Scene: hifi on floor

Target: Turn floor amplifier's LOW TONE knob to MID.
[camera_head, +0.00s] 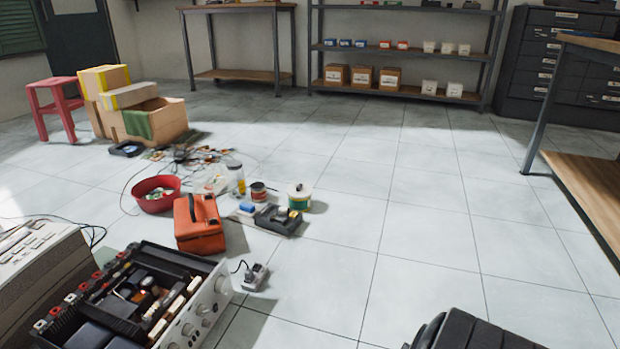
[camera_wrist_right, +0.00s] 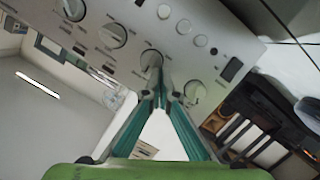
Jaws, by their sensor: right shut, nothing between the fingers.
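The floor amplifier (camera_head: 150,295) sits at the lower left of the head view, its top open and its silver knob panel (camera_head: 205,312) facing right. The panel (camera_wrist_right: 215,50) also fills the upper part of the right wrist view, with several round knobs. My right gripper (camera_wrist_right: 161,88) is shut and empty. Its fingertips appear just below a silver knob (camera_wrist_right: 151,60) near the middle; I cannot tell whether they touch it. Another knob (camera_wrist_right: 194,92) lies to their right, and one (camera_wrist_right: 113,36) to the upper left. Panel labels are too small to read. My left gripper is not in view.
A beige device (camera_head: 35,255) stands left of the amplifier. A small grey plug-like item (camera_head: 254,276) lies near the panel. An orange case (camera_head: 199,224), a red bowl (camera_head: 157,194) and a solder spool (camera_head: 299,196) lie farther back. The tiled floor to the right is largely clear.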

